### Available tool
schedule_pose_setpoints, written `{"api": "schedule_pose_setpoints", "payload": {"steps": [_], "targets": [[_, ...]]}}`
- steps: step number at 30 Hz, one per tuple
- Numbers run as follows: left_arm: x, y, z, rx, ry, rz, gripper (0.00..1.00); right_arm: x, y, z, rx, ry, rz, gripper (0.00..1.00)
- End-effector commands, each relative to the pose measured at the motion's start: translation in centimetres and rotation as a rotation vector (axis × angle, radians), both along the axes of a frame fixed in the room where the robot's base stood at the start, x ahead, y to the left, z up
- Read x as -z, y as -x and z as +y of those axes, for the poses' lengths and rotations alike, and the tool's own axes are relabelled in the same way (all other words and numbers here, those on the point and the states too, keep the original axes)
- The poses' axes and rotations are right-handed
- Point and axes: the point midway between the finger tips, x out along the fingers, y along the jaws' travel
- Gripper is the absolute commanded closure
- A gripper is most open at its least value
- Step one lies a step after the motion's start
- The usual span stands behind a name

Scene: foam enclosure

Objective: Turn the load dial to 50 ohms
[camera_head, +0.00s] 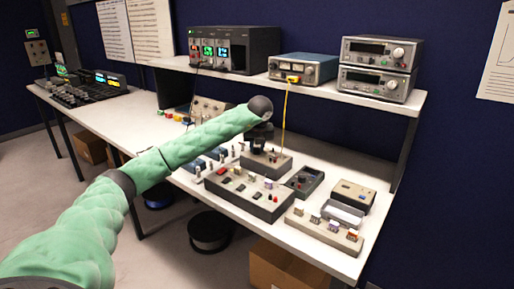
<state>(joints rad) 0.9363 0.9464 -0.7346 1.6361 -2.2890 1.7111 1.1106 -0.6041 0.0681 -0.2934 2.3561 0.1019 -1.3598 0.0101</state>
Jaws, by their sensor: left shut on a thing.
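My left arm in its green sleeve reaches in from the left, and its dark left gripper (259,149) points down onto a small grey box (277,165) on the bench. The gripper is shut on the load dial on top of this box. The dial is mostly hidden by the gripper, and its markings and setting are too small to read. My right gripper is not in view.
A long grey panel (250,198) with switches lies in front, and a dark box with a knob (303,180) sits to the right. A yellow cable (285,115) hangs from the blue instrument (303,68) on the shelf, close to the gripper's right.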

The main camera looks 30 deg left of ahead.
Motion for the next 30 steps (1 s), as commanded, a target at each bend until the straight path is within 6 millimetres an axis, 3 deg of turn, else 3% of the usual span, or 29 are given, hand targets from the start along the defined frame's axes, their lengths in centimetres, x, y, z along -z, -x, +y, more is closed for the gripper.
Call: {"api": "schedule_pose_setpoints", "payload": {"steps": [5,6,9,20,30], "targets": [[-0.1,0.0,0.1,0.0,-0.001,-0.001,0.96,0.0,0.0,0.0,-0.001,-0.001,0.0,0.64],[-0.1,0.0,0.0,0.0,-0.001,-0.001,0.68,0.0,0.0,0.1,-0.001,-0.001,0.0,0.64],[0.0,0.0,0.0,0.0,0.001,-0.001,0.52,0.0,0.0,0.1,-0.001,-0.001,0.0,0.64],[-0.5,0.1,-0.1,0.002,0.0,-0.002,0.52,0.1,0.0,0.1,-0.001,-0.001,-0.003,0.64],[-4.9,1.5,-1.3,0.003,0.0,-0.003,0.52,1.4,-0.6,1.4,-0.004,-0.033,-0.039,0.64]]}}
